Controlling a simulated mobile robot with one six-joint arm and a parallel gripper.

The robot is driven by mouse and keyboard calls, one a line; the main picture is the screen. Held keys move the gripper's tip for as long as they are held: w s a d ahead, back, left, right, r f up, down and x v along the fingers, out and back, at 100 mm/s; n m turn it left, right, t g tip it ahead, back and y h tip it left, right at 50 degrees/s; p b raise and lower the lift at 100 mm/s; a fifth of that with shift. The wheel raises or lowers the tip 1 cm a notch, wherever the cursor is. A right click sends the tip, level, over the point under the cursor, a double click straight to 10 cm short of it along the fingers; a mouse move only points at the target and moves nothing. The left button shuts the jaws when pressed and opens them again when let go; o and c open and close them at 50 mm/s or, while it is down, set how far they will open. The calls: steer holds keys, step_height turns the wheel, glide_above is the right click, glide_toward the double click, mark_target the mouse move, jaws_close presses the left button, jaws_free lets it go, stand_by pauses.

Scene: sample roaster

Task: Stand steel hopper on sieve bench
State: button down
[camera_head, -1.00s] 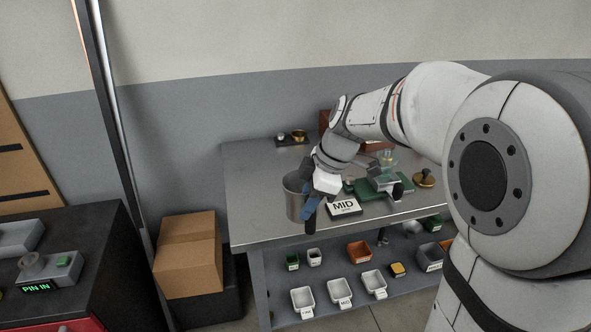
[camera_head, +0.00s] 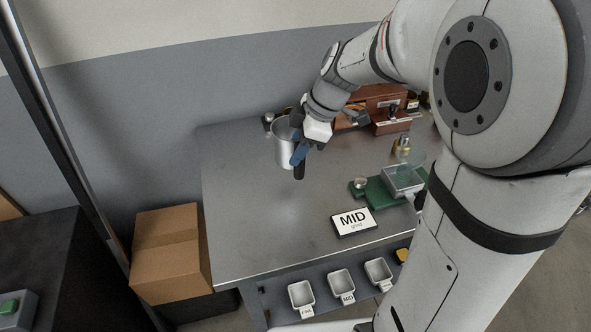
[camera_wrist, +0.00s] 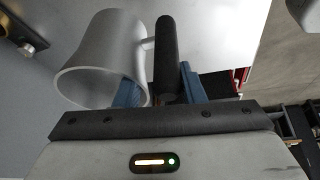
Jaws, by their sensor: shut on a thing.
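The steel hopper (camera_head: 284,150), a grey metal cup with a dark side handle, is over the back left part of the sieve bench (camera_head: 245,215). My gripper (camera_head: 299,152) is shut on the handle, at the hopper's right side, with blue fingers. In the wrist view my gripper (camera_wrist: 165,88) has its fingers on both sides of the black handle, and the hopper (camera_wrist: 110,50) hangs to the left with its open mouth showing. The hopper looks upright in the head view. I cannot tell whether its base touches the bench top.
A brown wooden box (camera_head: 390,118) is at the back right. The bench's front left is clear. A carton (camera_head: 170,250) stands left.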

mark_target(297, 171)
step_height(297, 171, down, 8)
steer(key=shift+r, duration=0.25)
steer(key=shift+f, duration=0.15)
steer(key=c, duration=0.9)
jaws_free()
